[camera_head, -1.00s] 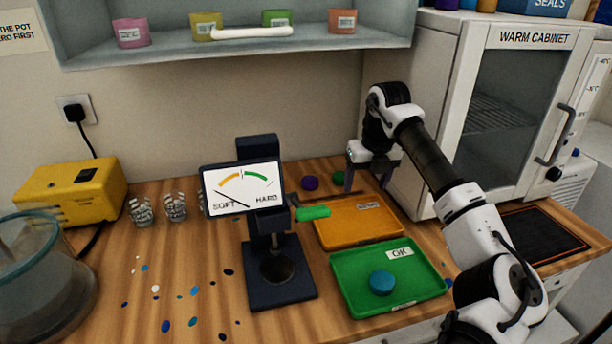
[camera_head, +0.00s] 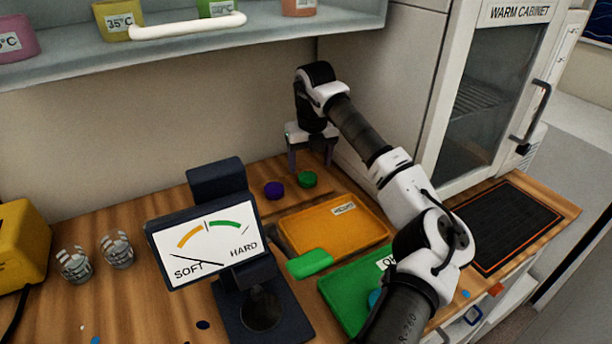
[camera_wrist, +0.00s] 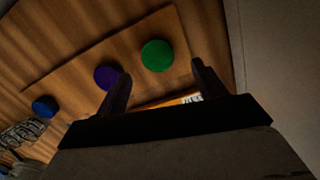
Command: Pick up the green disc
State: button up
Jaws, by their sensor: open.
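The green disc (camera_head: 307,179) lies on a wooden board at the back of the bench, just right of a purple disc (camera_head: 274,190). In the wrist view the green disc (camera_wrist: 158,56) shows whole, a little beyond the gap between my fingertips. My gripper (camera_head: 311,168) points down and is open and empty, above or just behind the green disc. It also shows in the wrist view (camera_wrist: 158,82), with the left finger overlapping the edge of the purple disc (camera_wrist: 108,76). I cannot tell the exact height of the fingertips over the board.
A blue disc (camera_wrist: 45,106) lies further left on the board (camera_wrist: 75,84). The warm cabinet (camera_head: 385,100) stands close on the right; a shelf (camera_head: 270,50) hangs above.

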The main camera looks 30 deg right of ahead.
aim_at(307, 177)
jog(key=f, duration=0.2)
jog(key=w+f+p, duration=0.1)
jog(key=f, duration=0.1)
jog(key=shift+f+p, duration=0.3)
jog(key=shift+f, duration=0.1)
jog(key=c, duration=1.1)
jog(key=shift+r, duration=0.15)
jog(key=shift+a+r+b, duration=0.1)
jog(key=shift+b, duration=0.4)
jog(key=r, duration=0.2)
jog(key=r+b, duration=0.1)
jog(key=r, duration=0.1)
jog(key=r+b, duration=0.1)
jog(key=r, duration=0.1)
jog(key=shift+s+a+r, duration=0.25)
jog(key=shift+a, duration=0.05)
jog(key=s+a+b, duration=0.2)
jog(key=s+a, duration=0.1)
jog(key=a, duration=0.2)
jog(key=s+a+b, duration=0.2)
jog(key=s+a, duration=0.2)
jog(key=a, duration=0.1)
jog(key=s+a+b, duration=0.2)
jog(key=s+a, duration=0.2)
jog(key=a, duration=0.1)
jog(key=shift+s+a, duration=0.15)
jog(key=shift+a, duration=0.05)
